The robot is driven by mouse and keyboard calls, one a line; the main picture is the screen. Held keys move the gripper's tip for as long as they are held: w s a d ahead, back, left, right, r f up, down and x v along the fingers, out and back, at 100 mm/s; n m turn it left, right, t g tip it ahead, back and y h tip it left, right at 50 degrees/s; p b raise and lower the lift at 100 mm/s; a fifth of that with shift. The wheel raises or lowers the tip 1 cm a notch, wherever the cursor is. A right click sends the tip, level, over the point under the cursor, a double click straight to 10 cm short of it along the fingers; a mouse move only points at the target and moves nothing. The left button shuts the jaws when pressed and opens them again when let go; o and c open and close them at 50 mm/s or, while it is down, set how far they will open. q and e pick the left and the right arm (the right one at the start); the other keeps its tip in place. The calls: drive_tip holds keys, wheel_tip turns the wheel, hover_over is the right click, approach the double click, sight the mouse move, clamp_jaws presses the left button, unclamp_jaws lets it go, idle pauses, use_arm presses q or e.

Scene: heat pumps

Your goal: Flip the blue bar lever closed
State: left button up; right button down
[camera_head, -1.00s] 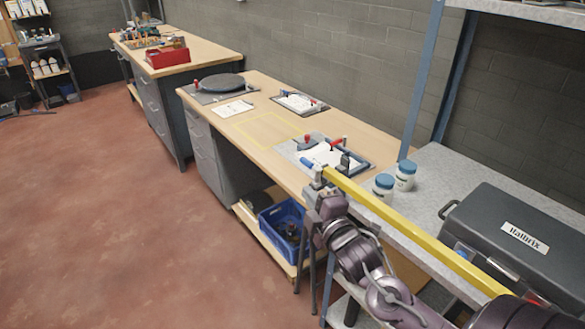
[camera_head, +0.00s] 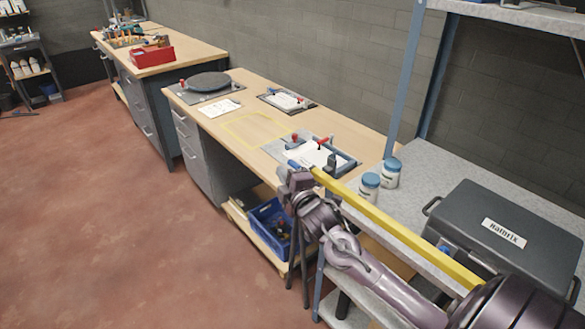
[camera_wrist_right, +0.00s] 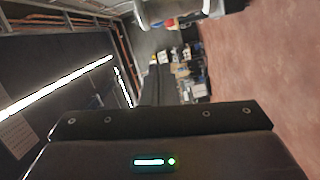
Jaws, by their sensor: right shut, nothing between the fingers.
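A blue bar lever (camera_head: 293,164) shows at the near left corner of a grey fixture plate (camera_head: 277,150) on the wooden bench. Only a short piece of it shows, just above my right gripper, and its angle is hard to read. My right gripper (camera_head: 289,172) is shut and empty. It is in front of the fixture's near edge in the head view, and I cannot tell whether it touches the lever. The wrist view shows neither lever nor fixture. My left gripper is not in view.
The fixture also carries a white sheet and a red-handled clamp (camera_head: 322,142). A yellow shelf edge (camera_head: 400,230) runs beside my right arm. Two white jars (camera_head: 369,187) and a dark case (camera_head: 505,238) stand on the grey shelf. A blue crate (camera_head: 268,222) sits under the bench.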

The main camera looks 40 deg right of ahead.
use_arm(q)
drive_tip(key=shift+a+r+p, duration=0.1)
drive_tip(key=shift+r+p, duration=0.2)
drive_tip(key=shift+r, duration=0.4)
use_arm(e)
drive_tip(key=d, duration=0.3)
drive_tip(key=shift+f, duration=0.3)
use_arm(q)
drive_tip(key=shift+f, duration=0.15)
use_arm(e)
drive_tip(key=shift+h, duration=0.3)
